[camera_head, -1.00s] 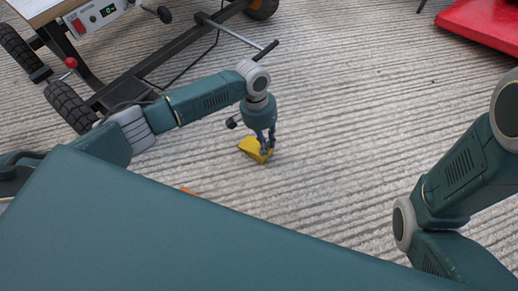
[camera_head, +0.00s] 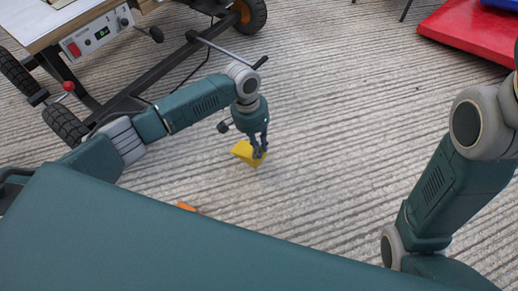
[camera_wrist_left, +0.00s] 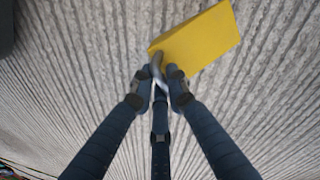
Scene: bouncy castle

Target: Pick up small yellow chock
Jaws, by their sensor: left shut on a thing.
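The small yellow chock (camera_head: 243,151) is a wedge seen in the head view over the ribbed floor. My left gripper (camera_head: 259,152) is shut on the chock at its right end. In the left wrist view the chock (camera_wrist_left: 200,40) extends up and right from the closed fingertips of the gripper (camera_wrist_left: 159,78), which grip something like a grey handle or loop at its near corner. Whether the chock touches the floor cannot be told. My right arm shows at the right edge, but its gripper is outside the view.
A wheeled cart (camera_head: 88,35) with a control box and black frame stands at upper left, close to my left arm. A red mat (camera_head: 465,38) lies at upper right. A small orange thing (camera_head: 187,207) shows at my body's edge. The middle floor is clear.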

